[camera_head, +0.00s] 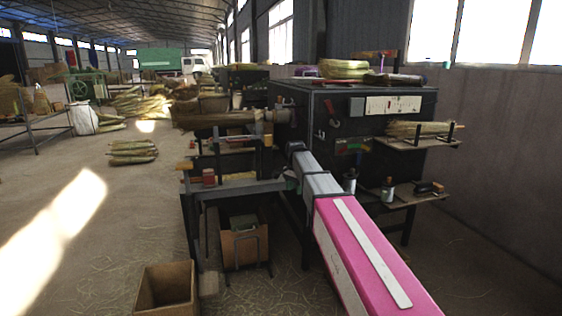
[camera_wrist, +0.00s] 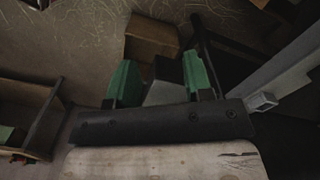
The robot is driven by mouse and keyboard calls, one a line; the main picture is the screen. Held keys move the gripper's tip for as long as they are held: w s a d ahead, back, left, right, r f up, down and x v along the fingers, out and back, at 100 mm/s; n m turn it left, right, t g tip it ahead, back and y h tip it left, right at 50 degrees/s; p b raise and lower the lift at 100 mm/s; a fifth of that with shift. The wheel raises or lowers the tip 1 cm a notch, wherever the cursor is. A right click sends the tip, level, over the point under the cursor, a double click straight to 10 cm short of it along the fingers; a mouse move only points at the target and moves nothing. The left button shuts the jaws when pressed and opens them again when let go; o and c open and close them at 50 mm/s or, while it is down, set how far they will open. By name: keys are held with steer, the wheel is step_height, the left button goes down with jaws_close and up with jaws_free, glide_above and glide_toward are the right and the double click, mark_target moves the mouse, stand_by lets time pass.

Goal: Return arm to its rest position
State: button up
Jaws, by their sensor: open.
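My arm (camera_head: 365,255), pink and grey, reaches from the bottom right of the head view to the front of the dark winding machine (camera_head: 350,103). It is stretched out over the side of the metal work frame (camera_head: 235,187). My gripper (camera_wrist: 161,80) shows in the wrist view with two green fingers wide apart and nothing held between them. It points down toward the floor area, where a brown box (camera_wrist: 150,38) lies beyond the fingers. In the head view the fingers are too small and dark to make out clearly.
Side shelves (camera_head: 400,196) at the right hold bottles and a tool. An open cardboard box (camera_head: 166,288) and a box under the frame (camera_head: 243,240) stand on the floor.

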steer(key=s+d+f+n, duration=0.3)
steer(key=s+d+f, duration=0.1)
steer(key=s+f, duration=0.3)
steer(key=s+d+f+n, duration=0.3)
steer(key=s+f, duration=0.4)
steer(key=s, duration=0.5)
steer(key=s+d+f+n, duration=0.2)
steer(key=s+d+f, duration=0.4)
steer(key=s, duration=0.4)
steer(key=shift+f+n, duration=0.4)
steer(key=shift+f, duration=0.45)
